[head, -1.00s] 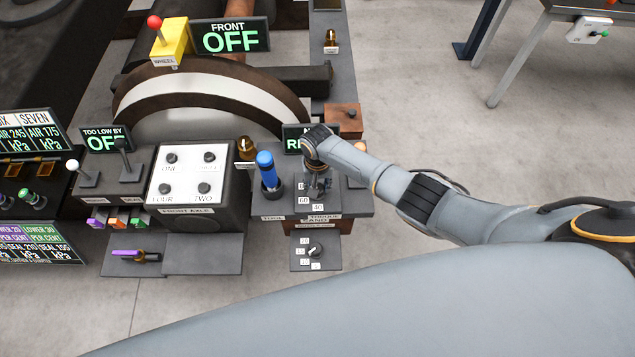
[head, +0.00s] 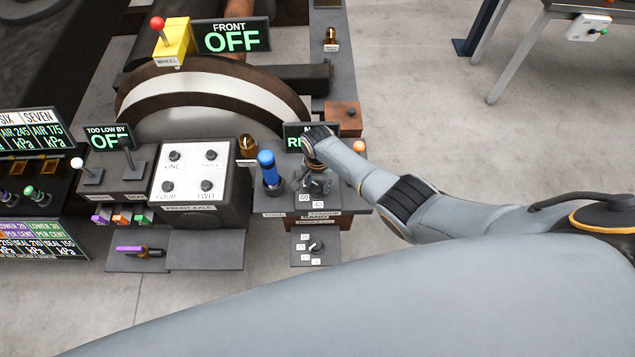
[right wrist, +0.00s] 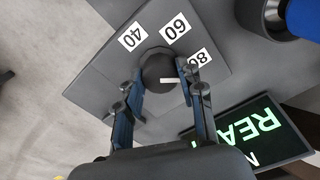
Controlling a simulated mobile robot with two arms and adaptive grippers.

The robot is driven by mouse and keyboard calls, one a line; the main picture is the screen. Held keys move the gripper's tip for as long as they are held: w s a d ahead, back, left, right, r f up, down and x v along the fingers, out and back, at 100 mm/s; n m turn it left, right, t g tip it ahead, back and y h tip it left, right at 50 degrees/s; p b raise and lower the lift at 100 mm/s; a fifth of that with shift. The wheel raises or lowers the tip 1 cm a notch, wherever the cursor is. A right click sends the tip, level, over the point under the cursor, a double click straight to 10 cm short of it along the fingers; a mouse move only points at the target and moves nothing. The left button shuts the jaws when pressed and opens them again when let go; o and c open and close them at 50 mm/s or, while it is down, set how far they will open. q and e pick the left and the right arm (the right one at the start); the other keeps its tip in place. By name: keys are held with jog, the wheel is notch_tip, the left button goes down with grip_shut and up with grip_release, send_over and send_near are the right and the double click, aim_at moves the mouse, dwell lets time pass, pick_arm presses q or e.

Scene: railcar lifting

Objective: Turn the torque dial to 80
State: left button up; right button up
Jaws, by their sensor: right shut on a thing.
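The torque dial (right wrist: 158,66) is a dark round knob with a white pointer mark, on a grey plate (right wrist: 95,75) with white labels 40 (right wrist: 133,37), 60 (right wrist: 176,28) and 80 (right wrist: 198,58). In the right wrist view the mark lies level, its right end toward the 80 side; I cannot tell the exact reading. My right gripper (right wrist: 161,82) has its fingers on either side of the knob and is shut on it. In the head view my right gripper (head: 316,182) comes down over the dial and hides it. My left gripper is not in view.
A blue-handled tool (head: 267,168) stands upright in a holder close left of the dial. A display (head: 292,131) stands behind my gripper, partly covered. A smaller dial (head: 316,247) is on a lower plate in front. An orange knob (head: 359,146) is to the right.

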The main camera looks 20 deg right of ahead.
aim_at(318, 185)
jog(key=shift+w+r, duration=0.1)
jog(key=shift+w, duration=0.05)
jog(key=o, duration=0.9)
jog(key=shift+o, duration=1.4)
notch_tip(318, 185, up, 12)
